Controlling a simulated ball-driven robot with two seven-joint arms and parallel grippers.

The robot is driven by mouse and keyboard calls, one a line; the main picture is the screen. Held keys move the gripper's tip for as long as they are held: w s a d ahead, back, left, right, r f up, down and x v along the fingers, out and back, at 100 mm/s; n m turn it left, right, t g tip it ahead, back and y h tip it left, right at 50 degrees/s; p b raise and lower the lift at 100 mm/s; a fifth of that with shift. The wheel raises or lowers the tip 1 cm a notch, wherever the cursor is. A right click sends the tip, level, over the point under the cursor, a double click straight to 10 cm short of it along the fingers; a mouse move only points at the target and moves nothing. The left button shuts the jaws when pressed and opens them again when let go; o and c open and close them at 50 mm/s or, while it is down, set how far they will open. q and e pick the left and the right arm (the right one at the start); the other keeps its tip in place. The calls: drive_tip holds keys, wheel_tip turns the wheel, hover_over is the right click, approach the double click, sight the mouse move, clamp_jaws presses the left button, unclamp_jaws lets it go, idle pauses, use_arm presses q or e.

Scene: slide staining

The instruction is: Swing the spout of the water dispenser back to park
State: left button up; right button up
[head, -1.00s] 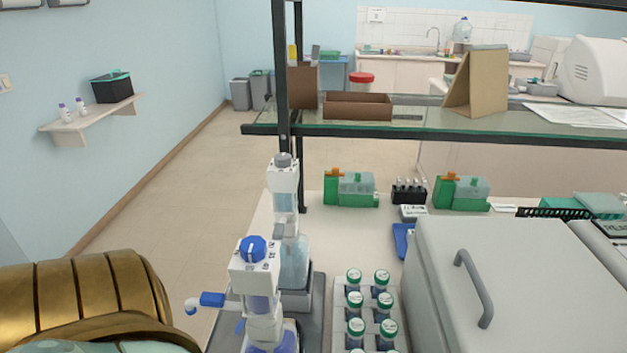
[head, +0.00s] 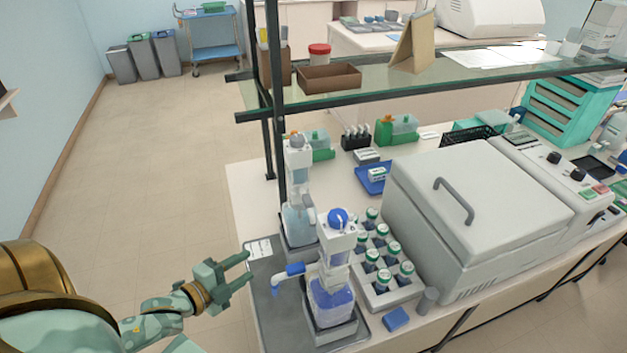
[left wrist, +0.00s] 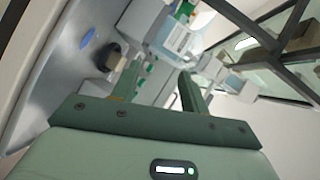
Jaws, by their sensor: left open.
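Two bottle-top dispensers stand on a dark grey tray (head: 262,305) at the bench's left end. The front dispenser (head: 338,245) has a blue cap, blue liquid and a blue-sleeved spout (head: 289,271) pointing left over the tray. The rear dispenser (head: 299,165) has a grey cap and pale liquid; its spout is not clear to see. I cannot read which one is the water dispenser. My left gripper (head: 248,269) is open and empty, left of the blue spout and apart from it. Its two fingers (left wrist: 158,88) show apart in the left wrist view. My right gripper is out of view.
A rack of green-capped bottles (head: 381,299) stands right of the front dispenser, beside a big grey lidded machine (head: 480,215). A glass shelf (head: 400,82) on a dark post (head: 272,100) runs behind. The floor left of the bench is clear.

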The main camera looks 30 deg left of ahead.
sight(307, 204)
use_arm(q)
drive_tip(key=w+d+r+m+t+h+p, duration=0.1)
drive_tip(key=d+r+m+h, duration=0.1)
drive_tip(key=r, duration=0.5)
drive_tip(key=w+d+r+m+t+h, duration=0.1)
drive_tip(key=d+r+m, duration=0.15)
drive_tip(key=r, duration=0.35)
drive_tip(key=p+x, duration=0.1)
drive_tip(key=x, duration=1.5)
drive_tip(key=shift+r, duration=0.35)
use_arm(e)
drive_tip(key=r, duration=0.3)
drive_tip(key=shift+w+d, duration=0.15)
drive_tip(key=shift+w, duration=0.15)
use_arm(q)
drive_tip(key=shift+d, duration=0.1)
clamp_jaws()
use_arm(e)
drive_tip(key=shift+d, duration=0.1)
